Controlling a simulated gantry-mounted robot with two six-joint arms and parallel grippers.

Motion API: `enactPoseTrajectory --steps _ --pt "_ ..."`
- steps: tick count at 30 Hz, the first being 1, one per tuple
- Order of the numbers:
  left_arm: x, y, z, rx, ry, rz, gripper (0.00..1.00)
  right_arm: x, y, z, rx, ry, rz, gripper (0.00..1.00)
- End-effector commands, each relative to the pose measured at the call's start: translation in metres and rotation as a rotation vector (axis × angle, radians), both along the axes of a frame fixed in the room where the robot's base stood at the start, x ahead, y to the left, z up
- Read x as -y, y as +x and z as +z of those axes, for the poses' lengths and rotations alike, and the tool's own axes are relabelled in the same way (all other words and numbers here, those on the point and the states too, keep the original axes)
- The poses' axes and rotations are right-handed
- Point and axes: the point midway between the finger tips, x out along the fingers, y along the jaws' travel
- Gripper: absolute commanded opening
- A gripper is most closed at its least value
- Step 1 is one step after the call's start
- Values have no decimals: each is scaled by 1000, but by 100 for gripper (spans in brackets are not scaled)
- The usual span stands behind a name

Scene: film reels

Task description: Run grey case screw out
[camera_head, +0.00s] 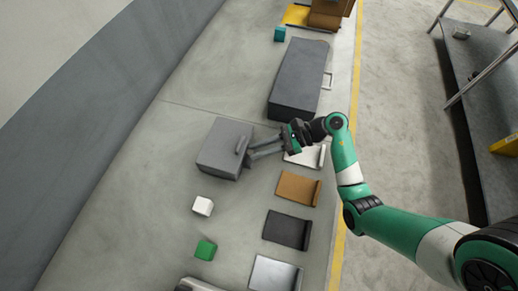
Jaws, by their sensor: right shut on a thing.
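The grey case (219,146) stands on the pale floor strip near the middle of the head view. A short upright bar, its handle (241,145), shows at its right side. My right gripper (250,151) reaches in from the right, with its fingers shut at that handle. The fingertips cover the contact, so the exact grip is hard to see. I cannot make out a separate screw. My left gripper is not in view.
A long dark grey box (297,82) stands above the case. White (203,206), green (205,250) and teal (280,34) blocks lie about. Brown (297,188), black (286,230) and silver (274,274) trays line the right side. Open floor lies left of the case.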

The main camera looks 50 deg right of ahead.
Motion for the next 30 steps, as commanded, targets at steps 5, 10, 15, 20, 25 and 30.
enactPoseTrajectory --steps 5,10,15,20,25,30 --pt "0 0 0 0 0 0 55 0 0 0 -1 1 0 27" --pt "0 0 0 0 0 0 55 0 0 0 -1 0 -1 55" --pt "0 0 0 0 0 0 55 0 0 0 -1 -1 -2 55" --pt "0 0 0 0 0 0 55 0 0 0 -1 -1 -2 55" --pt "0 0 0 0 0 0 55 0 0 0 -1 -1 -3 55" --pt "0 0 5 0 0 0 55 0 0 2 0 -1 -28 55"
